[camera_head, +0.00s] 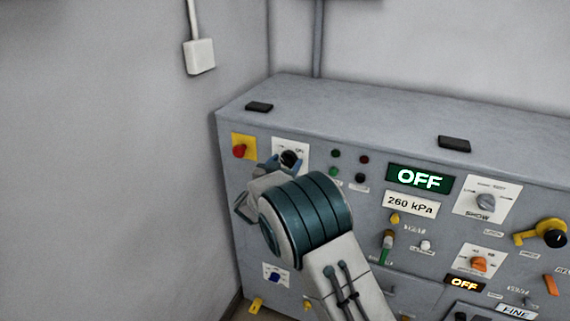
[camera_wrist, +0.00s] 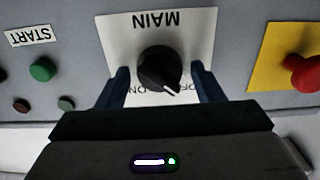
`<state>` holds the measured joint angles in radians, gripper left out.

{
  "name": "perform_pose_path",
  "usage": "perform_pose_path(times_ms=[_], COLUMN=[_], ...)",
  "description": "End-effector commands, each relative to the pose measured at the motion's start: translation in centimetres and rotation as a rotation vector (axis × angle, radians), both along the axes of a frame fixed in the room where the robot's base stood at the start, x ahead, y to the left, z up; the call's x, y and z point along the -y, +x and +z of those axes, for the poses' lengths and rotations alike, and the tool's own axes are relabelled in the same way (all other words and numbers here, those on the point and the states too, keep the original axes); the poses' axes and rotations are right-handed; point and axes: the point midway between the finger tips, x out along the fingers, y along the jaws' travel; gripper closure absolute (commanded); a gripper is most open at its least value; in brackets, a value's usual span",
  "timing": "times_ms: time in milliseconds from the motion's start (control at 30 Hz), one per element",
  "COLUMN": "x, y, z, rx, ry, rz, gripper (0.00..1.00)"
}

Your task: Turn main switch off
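The main switch is a round black knob (camera_wrist: 158,70) on a white plate (camera_wrist: 190,28) marked MAIN, upside down in the wrist view. Its white pointer mark points down and right in that view, toward the OFF lettering; the ON lettering is to the left, and my gripper partly hides both. My gripper (camera_wrist: 161,75) is open, with one dark blue finger on each side of the knob and a visible gap to both sides. In the head view the knob (camera_head: 290,158) shows just above my gripper (camera_head: 280,165), and my arm hides the panel below.
A red button (camera_head: 239,151) on a yellow plate sits left of the switch. Small green and red buttons (camera_head: 336,154) are to the right. A lit display (camera_head: 419,179) reads OFF, above a 260 kPa sign (camera_head: 410,204). A yellow-handled valve (camera_head: 541,233) is far right.

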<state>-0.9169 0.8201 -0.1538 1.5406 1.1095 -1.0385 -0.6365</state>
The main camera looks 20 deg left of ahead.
Motion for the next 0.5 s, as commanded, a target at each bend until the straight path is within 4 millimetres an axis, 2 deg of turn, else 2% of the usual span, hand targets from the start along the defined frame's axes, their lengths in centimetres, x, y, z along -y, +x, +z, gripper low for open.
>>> perform_pose_path(times_ms=[333,500], x=[0.0,-0.2], y=[-0.2,-2.2], z=[0.0,-0.2], rx=[0.000,-0.001], ry=[0.002,0.003], rz=[0.000,0.002], gripper=[0.33,0.33])
